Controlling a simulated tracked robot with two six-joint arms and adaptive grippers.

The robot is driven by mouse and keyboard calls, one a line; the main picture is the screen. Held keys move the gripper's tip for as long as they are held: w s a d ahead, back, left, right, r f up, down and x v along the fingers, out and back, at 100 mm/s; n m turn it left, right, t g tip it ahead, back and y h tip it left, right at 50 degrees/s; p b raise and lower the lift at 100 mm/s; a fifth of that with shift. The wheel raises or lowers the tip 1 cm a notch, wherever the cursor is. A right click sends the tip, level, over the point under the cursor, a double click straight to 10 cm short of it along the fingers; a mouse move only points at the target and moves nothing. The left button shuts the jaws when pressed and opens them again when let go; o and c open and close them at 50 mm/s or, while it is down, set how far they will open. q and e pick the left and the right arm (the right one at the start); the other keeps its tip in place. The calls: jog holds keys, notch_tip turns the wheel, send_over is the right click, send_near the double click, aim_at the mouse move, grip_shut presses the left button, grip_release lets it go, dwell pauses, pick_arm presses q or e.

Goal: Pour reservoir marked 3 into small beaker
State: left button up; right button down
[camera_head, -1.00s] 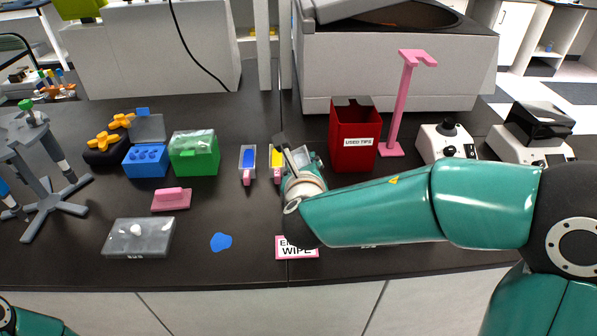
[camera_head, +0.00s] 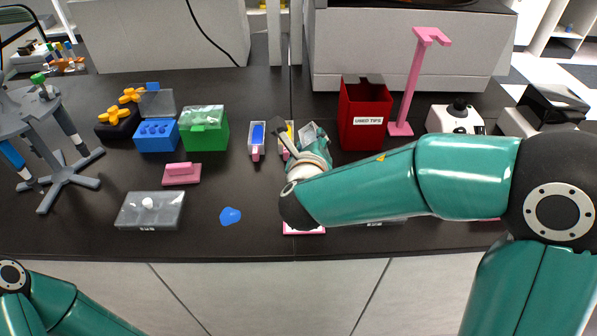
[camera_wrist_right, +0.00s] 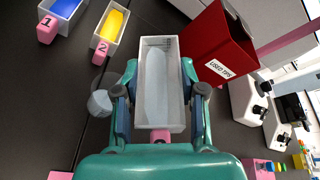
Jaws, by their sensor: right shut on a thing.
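My right gripper (camera_wrist_right: 158,95) is shut on a long clear reservoir (camera_wrist_right: 162,75) with pale, whitish contents. A pink tab shows at its near end, but its number is hidden, so I cannot read a 3. In the head view my right gripper (camera_head: 308,145) is right of the two coloured reservoirs, and its wrist hides part of the bench. I cannot make out a small beaker. A grey rounded thing (camera_wrist_right: 100,103) shows left of the gripper in the right wrist view; I cannot tell what it is. My left gripper is out of view.
The blue reservoir marked 1 (camera_wrist_right: 66,8) and yellow reservoir marked 2 (camera_wrist_right: 113,24) stand left of the gripper. A red used tips bin (camera_head: 365,115) and a pink stand (camera_head: 410,85) are to its right. Bench around the blue blob (camera_head: 230,216) is mostly clear.

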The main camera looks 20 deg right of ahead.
jog(key=shift+a+n+h+p, duration=0.1)
jog(key=shift+n+h+p, duration=0.2)
jog(key=shift+n, duration=0.5)
jog(key=shift+a+h, duration=0.1)
jog(key=shift+h, duration=0.2)
jog(key=shift+n+p, duration=0.3)
jog(key=shift+n, duration=0.1)
jog(key=shift+a+n+t+h, duration=0.15)
jog(key=shift+n+t+h, duration=0.15)
jog(key=shift+n+h, duration=0.15)
